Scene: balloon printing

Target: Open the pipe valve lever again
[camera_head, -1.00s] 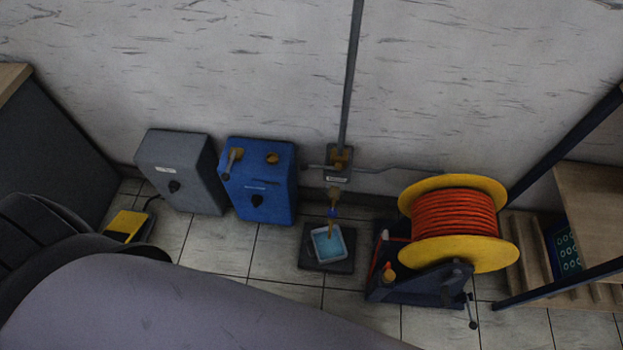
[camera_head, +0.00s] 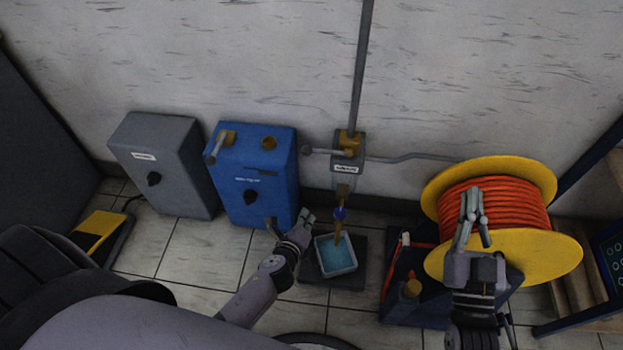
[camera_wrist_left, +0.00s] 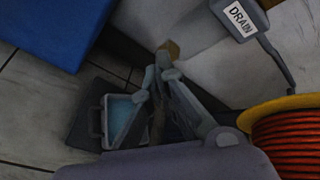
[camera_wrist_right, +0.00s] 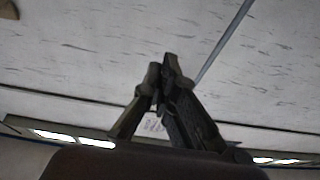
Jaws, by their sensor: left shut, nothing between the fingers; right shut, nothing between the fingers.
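The pipe valve (camera_head: 349,142) is a brass body on a grey plate low on the wall. Its grey lever (camera_head: 325,151) lies level, pointing left to a dark knob. My left gripper (camera_head: 308,216) is shut and empty below the lever, apart from it, beside the tray of blue liquid (camera_head: 336,270). The left wrist view shows its shut fingers (camera_wrist_left: 165,62) near the plate labelled DRAIN (camera_wrist_left: 240,18). The lever is not clear there. My right gripper (camera_head: 474,195) is shut and empty, in front of the cable reel in the picture; its fingers (camera_wrist_right: 160,72) face the wall.
A blue box (camera_head: 255,175) with brass fittings and a grey box (camera_head: 165,165) stand left. The orange cable reel (camera_head: 560,215) stands right. A yellow pedal (camera_head: 94,233) lies at far left.

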